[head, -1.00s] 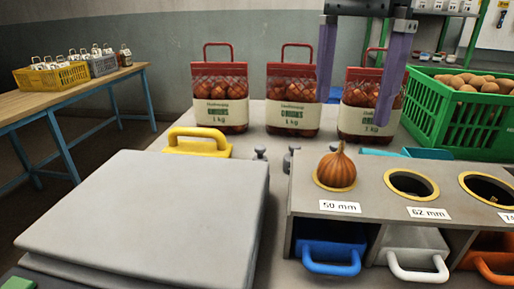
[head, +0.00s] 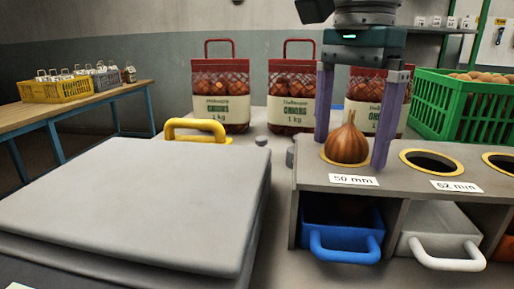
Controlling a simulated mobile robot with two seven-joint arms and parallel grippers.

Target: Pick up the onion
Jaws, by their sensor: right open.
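The onion (head: 346,143) is brown with a pointed top and sits in the ring of the hole labelled 50 mm on the grey sizing bench (head: 386,178). My right gripper (head: 351,150) points down from above, open, with its two purple fingers on either side of the onion. The left finger is by the onion's left side and the right finger reaches lower, in front on its right. I cannot tell whether either finger touches it. My left gripper is not in view.
A blue drawer (head: 345,246) and a white drawer (head: 441,243) sit under the bench. Three onion bags (head: 291,97) stand behind. A green crate (head: 440,103) is at the right. A large grey slab (head: 140,200) with a yellow handle (head: 196,126) behind it fills the left.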

